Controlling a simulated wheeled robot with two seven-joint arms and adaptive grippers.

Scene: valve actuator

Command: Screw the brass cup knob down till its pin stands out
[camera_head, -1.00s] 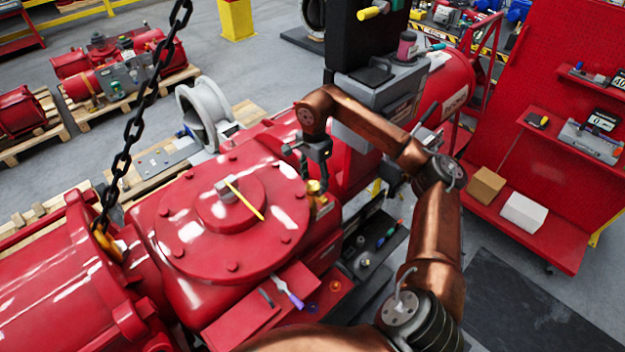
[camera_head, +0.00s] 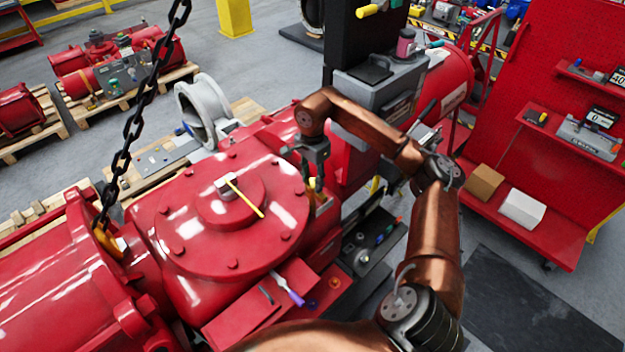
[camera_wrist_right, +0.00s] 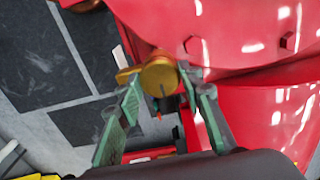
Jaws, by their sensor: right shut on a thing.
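The brass cup knob (camera_wrist_right: 157,76) sits between the two fingertips of my right gripper in the right wrist view, at the edge of the red valve actuator housing (camera_wrist_right: 215,30). My right gripper (camera_wrist_right: 163,84) is shut on the knob, with a green-grey finger on each side. In the head view my right gripper (camera_head: 316,188) points down beside the round red cover (camera_head: 190,225); the fingers hide most of the knob there. I cannot make out whether the knob's pin stands out. My left gripper is not in view.
A dark chain (camera_head: 127,140) hangs on the left. A purple-handled tool (camera_head: 290,292) lies on a red ledge. A red shelf rack (camera_head: 540,150) stands at the right.

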